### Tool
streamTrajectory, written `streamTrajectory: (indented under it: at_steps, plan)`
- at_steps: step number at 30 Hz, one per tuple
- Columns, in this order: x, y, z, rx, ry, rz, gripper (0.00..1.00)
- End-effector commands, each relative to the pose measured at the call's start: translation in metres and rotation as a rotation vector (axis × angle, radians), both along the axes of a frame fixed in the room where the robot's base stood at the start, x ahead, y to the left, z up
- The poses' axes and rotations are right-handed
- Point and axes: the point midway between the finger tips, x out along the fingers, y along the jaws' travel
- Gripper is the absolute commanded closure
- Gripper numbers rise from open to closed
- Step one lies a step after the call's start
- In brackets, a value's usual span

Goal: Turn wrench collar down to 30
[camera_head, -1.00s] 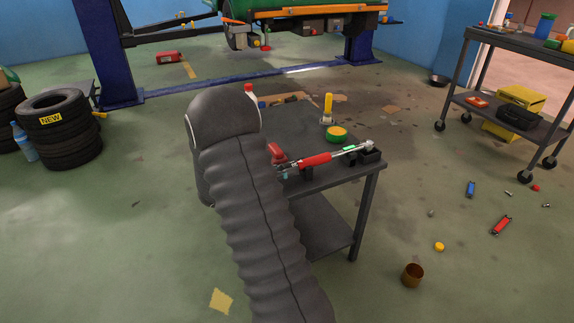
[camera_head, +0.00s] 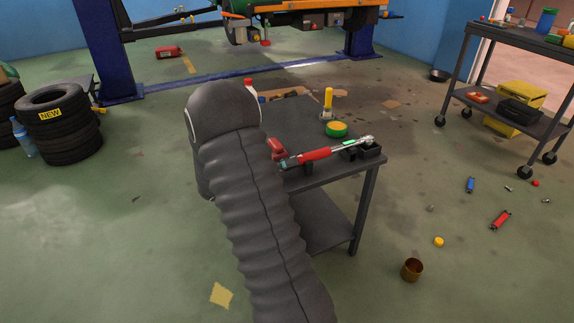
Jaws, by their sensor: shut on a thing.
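The torque wrench (camera_head: 315,154) lies across the near right part of a dark workbench (camera_head: 330,173), in black holders. It has a red handle, a silver shaft and a ratchet head at the right. My gripper (camera_head: 281,158) is mostly hidden behind my grey sleeved arm. Only small red and teal parts show at the wrench's left end, where it is shut on the collar. The collar itself is mostly hidden. Its scale is too small to read.
A green and yellow round item (camera_head: 337,129), a yellow-handled tool (camera_head: 327,103) and a red-capped bottle (camera_head: 248,85) stand on the bench. A cart (camera_head: 520,48) is at right, tyres (camera_head: 58,128) at left. Loose parts and a brown cup (camera_head: 412,270) lie on the floor.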

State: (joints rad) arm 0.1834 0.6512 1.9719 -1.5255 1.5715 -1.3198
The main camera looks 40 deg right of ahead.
Motion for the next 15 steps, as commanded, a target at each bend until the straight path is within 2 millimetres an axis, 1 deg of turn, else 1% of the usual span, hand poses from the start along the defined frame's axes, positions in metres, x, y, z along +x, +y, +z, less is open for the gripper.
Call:
streamTrajectory:
  at_steps: [7,8,9,11,15]
  plan:
    - [-0.0005,-0.0001,-0.0004,0.001,0.000,-0.002,0.96]
    - [-0.0005,-0.0001,-0.0004,0.001,0.000,-0.002,0.59]
    - [-0.0005,-0.0001,-0.0004,0.001,0.000,-0.002,0.49]
    - [-0.0006,-0.0002,-0.0004,0.000,0.000,-0.001,0.35]
    - [-0.0004,-0.0002,-0.0002,0.000,0.000,-0.001,0.35]
